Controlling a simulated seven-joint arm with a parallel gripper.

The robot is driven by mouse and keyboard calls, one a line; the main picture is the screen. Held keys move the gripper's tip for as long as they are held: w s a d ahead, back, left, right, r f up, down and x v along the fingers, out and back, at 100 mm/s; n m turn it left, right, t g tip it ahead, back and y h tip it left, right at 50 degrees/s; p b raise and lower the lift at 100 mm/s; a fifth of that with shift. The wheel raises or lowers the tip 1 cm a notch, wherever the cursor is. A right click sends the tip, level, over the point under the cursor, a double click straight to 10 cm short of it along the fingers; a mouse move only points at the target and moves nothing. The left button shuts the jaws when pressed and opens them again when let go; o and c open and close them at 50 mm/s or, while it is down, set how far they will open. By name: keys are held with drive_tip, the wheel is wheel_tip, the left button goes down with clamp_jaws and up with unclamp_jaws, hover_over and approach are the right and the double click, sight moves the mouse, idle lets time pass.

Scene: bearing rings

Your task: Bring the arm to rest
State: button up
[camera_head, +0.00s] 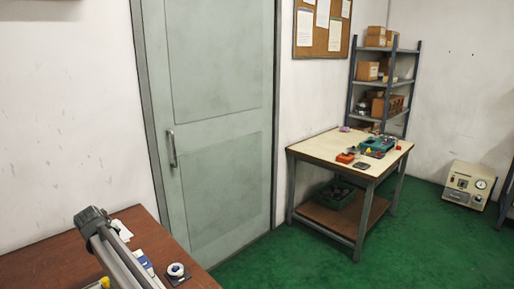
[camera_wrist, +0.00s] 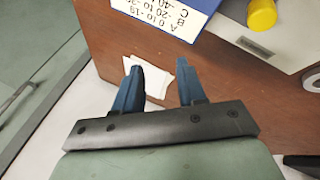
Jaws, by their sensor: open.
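My gripper (camera_wrist: 160,83) shows in the wrist view with its two blue fingers spread apart. Nothing is held between them. Behind the fingers in that view are a brown table top (camera_wrist: 108,40) and a white sheet or cloth (camera_wrist: 157,79). I cannot tell the height of the fingers above the table. I cannot make out the gripper in the head view.
A blue-and-white labelled box (camera_wrist: 172,12) and a yellow cylinder (camera_wrist: 262,13) are beyond the fingers. A grey-green door (camera_head: 215,120) stands behind; a workbench (camera_head: 322,147) is farther right.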

drive_tip(key=w+d+f+m+t+y, duration=0.1)
drive_tip(key=w+d+f+m, duration=0.3)
drive_tip(key=w+d, duration=0.7)
drive_tip(key=w+d+f+m+t+y, duration=0.1)
drive_tip(key=w+d+f+m, duration=0.25)
drive_tip(key=w+d, duration=0.75)
drive_tip(key=d+f+m+g+h, duration=0.1)
drive_tip(key=d+f+m, duration=0.1)
drive_tip(key=d+f, duration=1.15)
drive_tip(key=s+d+f+m+g+h, duration=0.1)
drive_tip(key=s+d+f+g, duration=0.1)
drive_tip(key=s+d+f, duration=0.7)
drive_tip(key=s+d+f+m+g+h, duration=0.1)
drive_tip(key=s+d+f+g, duration=0.1)
drive_tip(key=s+d+f, duration=0.65)
drive_tip(key=s+d+f+m+g+h, duration=0.1)
drive_tip(key=s+d+f+g, duration=0.25)
drive_tip(key=s+f, duration=0.6)
drive_tip(key=s+d+g, duration=0.2)
drive_tip(key=s+d, duration=0.1)
drive_tip(key=s, duration=1)
drive_tip(key=s+d+m+g, duration=0.1)
drive_tip(key=s+d, duration=0.3)
drive_tip(key=s, duration=0.8)
drive_tip(key=s+d+m+g, duration=0.1)
drive_tip(key=s+d+g, duration=0.2)
drive_tip(key=s, duration=1)
drive_tip(key=shift+s+d+f, duration=0.25)
drive_tip(key=shift+s+f, duration=0.05)
drive_tip(key=shift+f, duration=0.15)
